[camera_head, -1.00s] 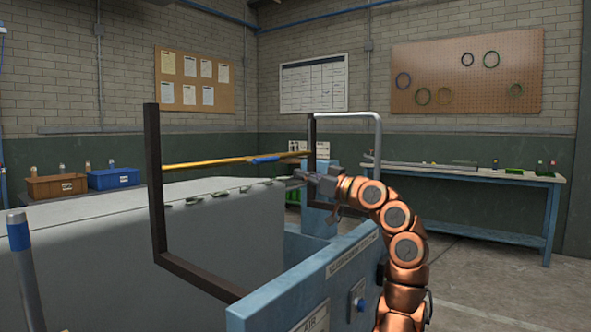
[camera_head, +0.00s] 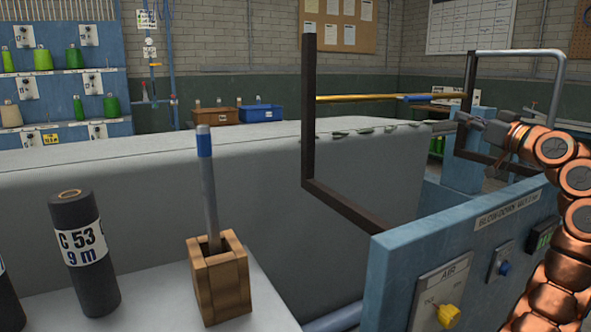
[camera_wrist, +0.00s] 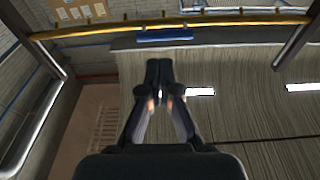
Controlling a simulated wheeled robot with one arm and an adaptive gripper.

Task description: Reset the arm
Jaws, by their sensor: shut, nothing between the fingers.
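My copper-coloured arm stands at the right of the head view. My gripper (camera_head: 462,118) points left, beside the metal frame at the far end of the blue machine. In the wrist view my gripper (camera_wrist: 159,72) has its dark fingers together with nothing between them. A yellow bar (camera_head: 350,97) with a blue sleeve (camera_head: 418,98) runs across the dark frame, and it also shows beyond the fingertips in the wrist view (camera_wrist: 100,30).
The blue machine (camera_head: 400,265) has a yellow AIR knob (camera_head: 448,314). A grey covered block (camera_head: 240,150) lies behind it. A dark roll (camera_head: 75,245) and a wooden holder (camera_head: 220,285) with a blue-banded rod (camera_head: 207,185) stand front left. Bins (camera_head: 257,113) are behind.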

